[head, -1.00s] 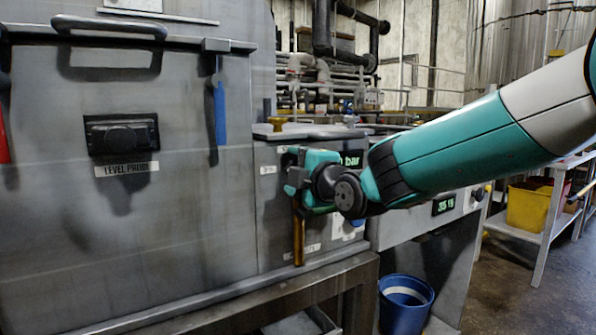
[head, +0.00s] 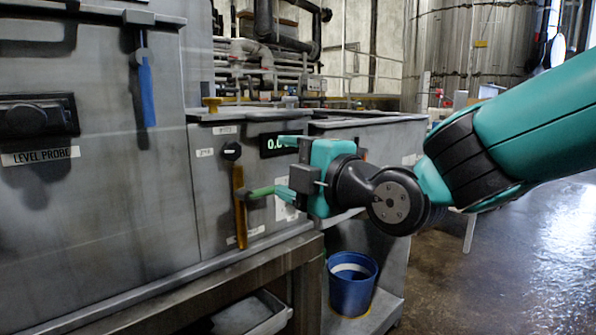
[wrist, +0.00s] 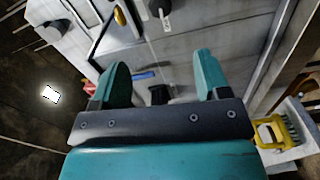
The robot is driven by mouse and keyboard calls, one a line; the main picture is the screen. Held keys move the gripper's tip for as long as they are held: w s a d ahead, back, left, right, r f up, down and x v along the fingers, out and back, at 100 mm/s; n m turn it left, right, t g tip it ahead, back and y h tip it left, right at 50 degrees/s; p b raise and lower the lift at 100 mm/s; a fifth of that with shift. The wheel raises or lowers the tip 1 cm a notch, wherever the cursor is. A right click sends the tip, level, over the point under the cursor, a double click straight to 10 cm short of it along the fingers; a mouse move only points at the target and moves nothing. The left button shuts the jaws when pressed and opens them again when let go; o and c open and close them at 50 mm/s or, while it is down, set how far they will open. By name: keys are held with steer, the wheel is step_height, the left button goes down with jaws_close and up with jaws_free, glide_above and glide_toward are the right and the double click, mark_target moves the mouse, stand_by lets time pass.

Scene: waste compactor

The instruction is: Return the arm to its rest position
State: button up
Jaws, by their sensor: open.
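My gripper (head: 268,166) is open and empty, its fingers pointing left at the grey machine's panel (head: 215,210). My arm reaches in from the right edge of the head view. Part of the dark display (head: 276,146) with green digits is hidden behind the gripper. In the wrist view, both teal fingers of my gripper (wrist: 160,68) stand wide apart with nothing held between them.
A blue bucket (head: 352,288) stands below the bench, beside a grey tray (head: 252,314). Pipes (head: 275,65) run behind. Open floor (head: 530,250) lies at right.

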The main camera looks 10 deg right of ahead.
steer(key=shift+s+d, duration=0.35)
steer(key=shift+s, duration=0.15)
steer(key=shift+f, duration=0.1)
steer(key=s+d+f+m+g+h, duration=0.35)
steer(key=s+f+m+g, duration=0.4)
steer(key=s, duration=0.35)
steer(key=s+d+f+m+g+h, duration=0.2)
steer(key=s+d+f+m+g, duration=0.2)
steer(key=s+f+m+g, duration=0.45)
step_height(320, 180, up, 24)
steer(key=s+t+p, duration=0.1)
steer(key=s+p, duration=0.1)
steer(key=p, duration=2)
steer(key=shift+s+d+f+m+p, duration=0.15)
steer(key=shift+f+m+p, duration=0.1)
steer(key=shift+m+p, duration=0.1)
